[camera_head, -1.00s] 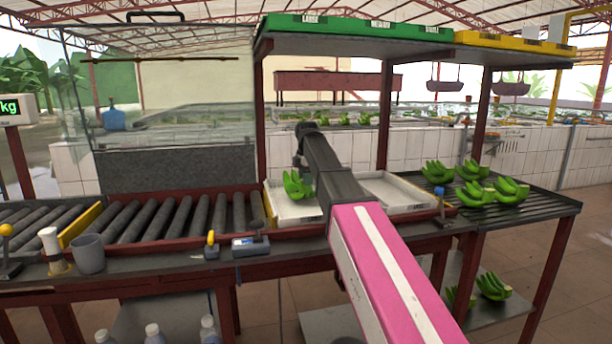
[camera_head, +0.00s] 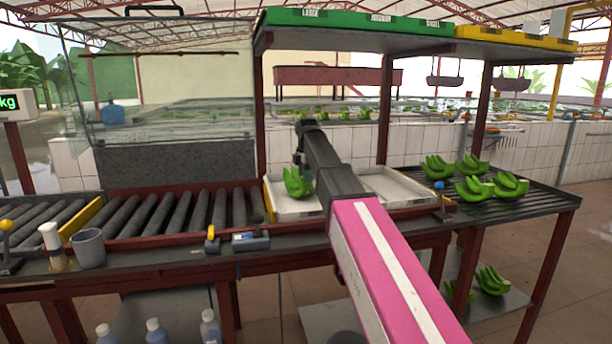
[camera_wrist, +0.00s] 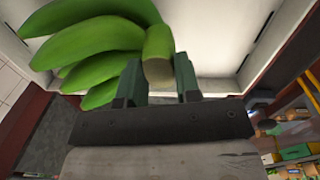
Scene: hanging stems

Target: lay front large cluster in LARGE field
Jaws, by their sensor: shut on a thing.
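My gripper (camera_wrist: 160,84) is shut on the cut stem of a green banana cluster (camera_wrist: 92,45), whose fingers spread to the upper left in the wrist view. In the head view the cluster (camera_head: 297,184) is at the left part of a white tray (camera_head: 292,209). Whether it touches the tray floor I cannot tell. My dark arm hides the middle of the tray. The right part of the tray (camera_head: 385,183) looks empty. The green sign strip above carries a label that looks like LARGE (camera_head: 311,14), at its left end.
Several banana clusters (camera_head: 474,190) lie on the slatted rack at right, and others (camera_head: 491,281) on the shelf below. A roller conveyor (camera_head: 180,213) adjoins the tray on the left.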

